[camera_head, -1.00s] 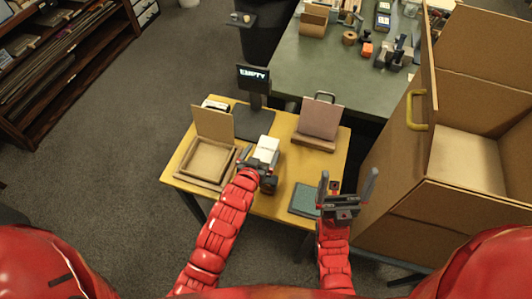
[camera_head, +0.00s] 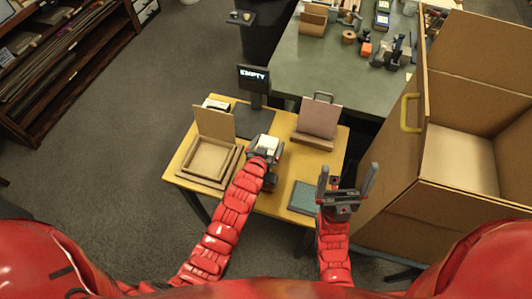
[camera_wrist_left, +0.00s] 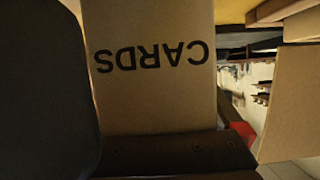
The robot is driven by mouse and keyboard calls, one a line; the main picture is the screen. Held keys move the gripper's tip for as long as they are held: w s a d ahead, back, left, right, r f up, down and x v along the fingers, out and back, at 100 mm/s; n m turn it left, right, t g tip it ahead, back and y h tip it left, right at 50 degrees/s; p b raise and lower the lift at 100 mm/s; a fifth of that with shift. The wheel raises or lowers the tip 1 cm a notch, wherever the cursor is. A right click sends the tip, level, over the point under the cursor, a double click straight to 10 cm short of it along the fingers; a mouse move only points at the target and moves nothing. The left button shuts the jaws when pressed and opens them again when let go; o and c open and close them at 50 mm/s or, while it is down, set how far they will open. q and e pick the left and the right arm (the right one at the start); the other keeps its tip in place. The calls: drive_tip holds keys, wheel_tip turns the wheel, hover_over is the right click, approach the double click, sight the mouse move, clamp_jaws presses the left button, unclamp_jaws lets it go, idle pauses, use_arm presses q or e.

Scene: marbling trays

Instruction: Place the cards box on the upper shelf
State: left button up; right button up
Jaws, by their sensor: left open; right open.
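The cards box (camera_wrist_left: 150,95) fills the middle of the left wrist view, a tan face with CARDS printed upside down. In the head view a small pale block (camera_head: 266,145) sits at my left gripper; I take it to be this box, seen from above. My left gripper (camera_head: 267,156) is open, with its dark jaws close about the block over the yellow table (camera_head: 280,190); contact cannot be told. My right gripper (camera_head: 346,185) is open and empty, fingers up, near the table's right front corner. Which surface is the upper shelf cannot be told.
A large cardboard cabinet (camera_head: 400,225) with a yellow handle (camera_head: 411,112) stands at the right. An open tray-like box (camera_head: 208,160), a pink upright panel (camera_head: 318,118), a teal pad (camera_head: 304,197) and a display reading EMPTY (camera_head: 253,75) crowd the table.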

use_arm(q)
drive_tip(key=shift+c, duration=0.3)
clamp_jaws()
